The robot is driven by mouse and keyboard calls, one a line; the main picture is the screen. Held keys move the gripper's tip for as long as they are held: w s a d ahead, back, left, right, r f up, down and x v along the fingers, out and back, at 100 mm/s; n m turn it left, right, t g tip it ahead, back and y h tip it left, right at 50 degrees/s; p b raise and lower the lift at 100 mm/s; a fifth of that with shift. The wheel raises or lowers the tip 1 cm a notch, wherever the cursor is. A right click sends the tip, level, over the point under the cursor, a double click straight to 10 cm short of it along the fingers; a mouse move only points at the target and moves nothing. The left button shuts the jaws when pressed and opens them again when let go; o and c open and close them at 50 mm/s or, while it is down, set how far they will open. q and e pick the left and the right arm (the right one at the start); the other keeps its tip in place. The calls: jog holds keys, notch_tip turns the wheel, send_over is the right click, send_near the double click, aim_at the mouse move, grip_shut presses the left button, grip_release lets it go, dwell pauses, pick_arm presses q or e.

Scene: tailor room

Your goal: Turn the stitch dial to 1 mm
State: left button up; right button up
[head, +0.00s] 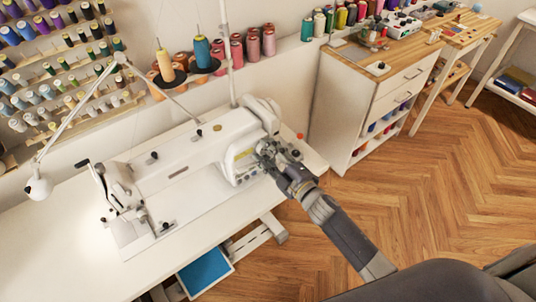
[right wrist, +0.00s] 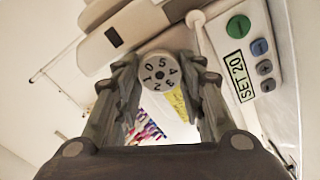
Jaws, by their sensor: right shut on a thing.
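The white sewing machine (head: 185,148) stands on the white table, with its right end facing my right gripper (head: 270,155). In the right wrist view, the round stitch dial (right wrist: 160,72) is a pale knob with dark digits from 0 to 5 around its face. The right gripper's two fingers stand on either side of the dial, shut on it. Beside it is a control panel with a display (right wrist: 240,78) that seems to read "SET 2.0". In the head view the gripper hides the dial. My left gripper is not in view.
A green button (right wrist: 238,27) and several other buttons sit near the display. A lamp (head: 38,187) stands left of the machine, and thread spools (head: 203,52) stand behind it. A wooden-topped cabinet (head: 375,85) is at the right. The floor between is clear.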

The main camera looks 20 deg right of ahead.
jog(key=shift+n+b, duration=0.35)
jog(key=shift+n, duration=0.85)
jog(key=o, duration=0.8)
jog(key=shift+c, duration=0.2)
jog(key=v, duration=1.2)
